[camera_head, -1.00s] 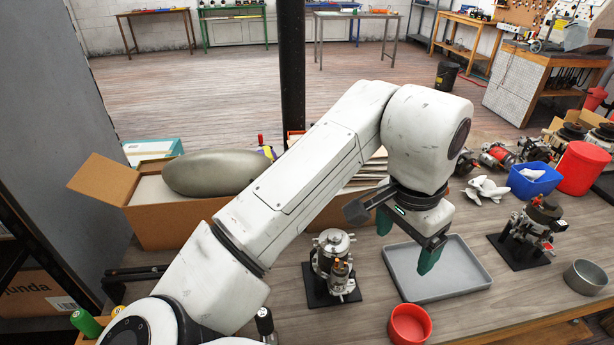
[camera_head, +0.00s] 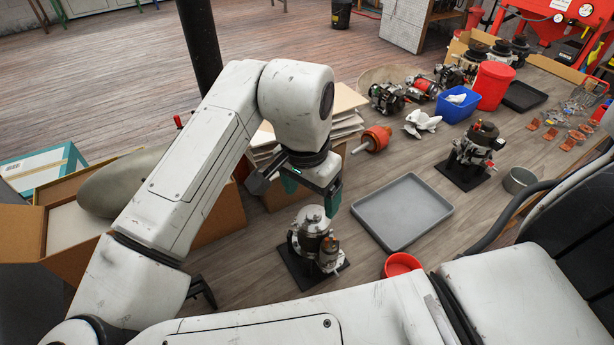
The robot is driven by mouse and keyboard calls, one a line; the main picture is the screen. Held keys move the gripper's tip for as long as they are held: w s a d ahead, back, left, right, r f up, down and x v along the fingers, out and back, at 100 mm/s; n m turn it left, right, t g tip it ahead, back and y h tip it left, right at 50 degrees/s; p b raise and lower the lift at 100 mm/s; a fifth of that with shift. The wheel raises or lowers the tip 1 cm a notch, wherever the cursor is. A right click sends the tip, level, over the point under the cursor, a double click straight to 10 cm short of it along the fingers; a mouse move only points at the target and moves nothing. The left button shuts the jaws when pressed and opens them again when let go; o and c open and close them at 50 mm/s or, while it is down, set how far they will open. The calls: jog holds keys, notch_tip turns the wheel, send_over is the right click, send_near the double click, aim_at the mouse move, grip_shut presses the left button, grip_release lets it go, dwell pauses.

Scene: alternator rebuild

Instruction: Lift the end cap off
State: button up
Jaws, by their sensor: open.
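A silver alternator assembly (camera_head: 304,246) stands upright on a black base plate (camera_head: 291,270) on the bench, left of the grey tray. Its end cap (camera_head: 312,219) is the rounded metal top and sits in place. My gripper (camera_head: 311,194) is open, with its teal fingers pointing down. In the picture the fingers are just above the cap and apart from it, with nothing between them. The depth gap between fingers and cap is hard to tell.
An empty grey tray (camera_head: 402,212) lies right of the alternator. A red bowl (camera_head: 400,264) is partly hidden in front.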

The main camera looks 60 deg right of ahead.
aim_at(314, 214)
jog(key=shift+s+d+f, duration=0.1)
jog(key=shift+d+f, duration=0.1)
jog(key=shift+f, duration=1.2)
jog(key=shift+s+d+f, duration=0.1)
jog(key=shift+d+f, duration=0.05)
jog(key=shift+f, duration=1.25)
jog(key=c, duration=0.9)
jog(key=shift+o, duration=0.2)
jog(key=shift+r+p, duration=0.4)
jog(key=shift+r+p, duration=0.4)
jog(key=shift+r, duration=0.05)
jog(key=shift+r, duration=0.15)
jog(key=shift+r+p, duration=1.05)
